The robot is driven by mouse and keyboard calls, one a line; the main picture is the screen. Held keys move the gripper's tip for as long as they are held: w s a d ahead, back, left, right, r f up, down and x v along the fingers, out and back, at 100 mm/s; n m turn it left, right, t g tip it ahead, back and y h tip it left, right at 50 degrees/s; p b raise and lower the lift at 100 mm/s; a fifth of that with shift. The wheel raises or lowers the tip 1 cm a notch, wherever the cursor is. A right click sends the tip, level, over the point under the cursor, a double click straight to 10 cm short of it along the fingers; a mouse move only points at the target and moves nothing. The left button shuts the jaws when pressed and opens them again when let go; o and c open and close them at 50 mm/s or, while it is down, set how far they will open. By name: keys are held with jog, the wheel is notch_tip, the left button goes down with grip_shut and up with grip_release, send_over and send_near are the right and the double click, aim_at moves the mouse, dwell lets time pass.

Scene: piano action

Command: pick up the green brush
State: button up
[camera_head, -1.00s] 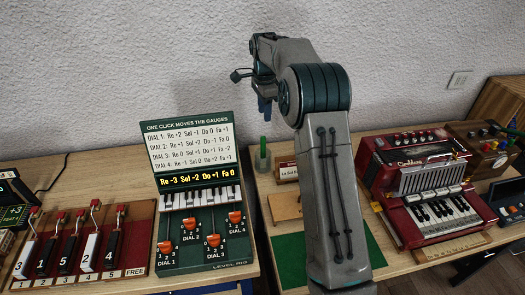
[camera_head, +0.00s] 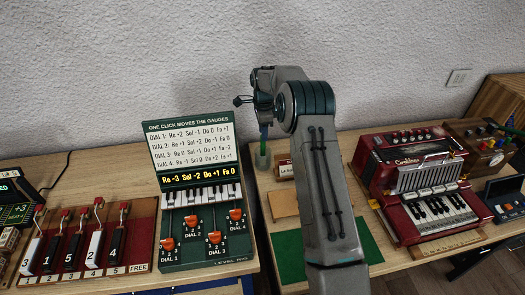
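The green brush (camera_head: 263,134) stands upright in a small grey-green cup (camera_head: 262,160) on the right-hand table, left of my arm. Only a short stretch of its green shaft shows; its lower part is hidden in the cup. My gripper (camera_head: 264,119) points down directly above the cup, with its blue fingers at the upper end of the brush. The fingers are small and dark, and I cannot tell whether they touch the brush or are closed on it.
My arm covers part of the right table. A red accordion (camera_head: 420,185) stands right of it. A green mat (camera_head: 290,258) and a wooden block (camera_head: 284,205) lie in front of the cup. The green dial rig (camera_head: 200,225) stands on the left table.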

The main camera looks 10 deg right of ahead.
aim_at(263, 151)
notch_tip(263, 151, down, 5)
jog(key=shift+s+a+r+p, duration=0.1)
jog(key=shift+p, duration=0.7)
grip_shut()
jog(key=shift+r, duration=0.1)
